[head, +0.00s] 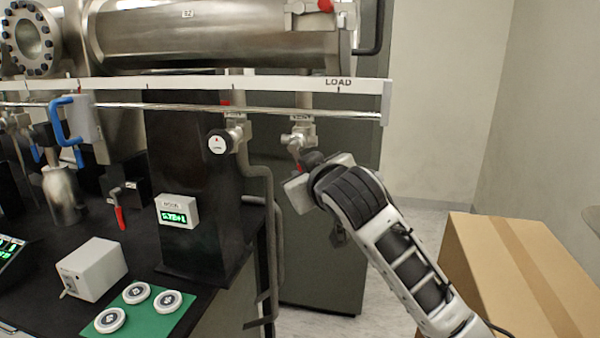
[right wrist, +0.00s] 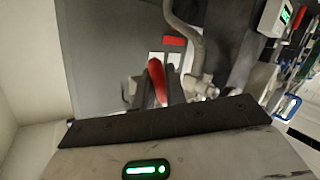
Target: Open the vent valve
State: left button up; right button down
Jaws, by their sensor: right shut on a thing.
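A metal valve (head: 300,136) hangs on a pipe under the right end of the rail, below a small label too blurred to read; I take it as the vent valve. Its red lever (right wrist: 156,80) points away from the valve body (right wrist: 200,86) in the right wrist view. My right gripper (right wrist: 158,92) is shut on this red lever, with dark fingers beside it. In the head view my right gripper (head: 301,176) is just below the valve, its fingers mostly hidden by the wrist. My left gripper is not in view.
Left of it is another valve with a round white tag (head: 217,145). A bent grey pipe (head: 270,230) runs down beside a dark column with a green display (head: 177,212). A cardboard box (head: 520,270) stands at right. White discs lie on a green mat (head: 152,316).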

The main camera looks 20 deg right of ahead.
jog(key=shift+s+d+r+n+g, duration=0.15)
jog(key=shift+d+r+n+g, duration=0.2)
jog(key=shift+n, duration=0.35)
jog(key=shift+f+h, duration=0.1)
jog(key=shift+h, duration=0.2)
jog(key=c, duration=1.5)
grip_release()
jog(key=shift+b+v, duration=0.85)
jog(key=shift+v, duration=7.15)
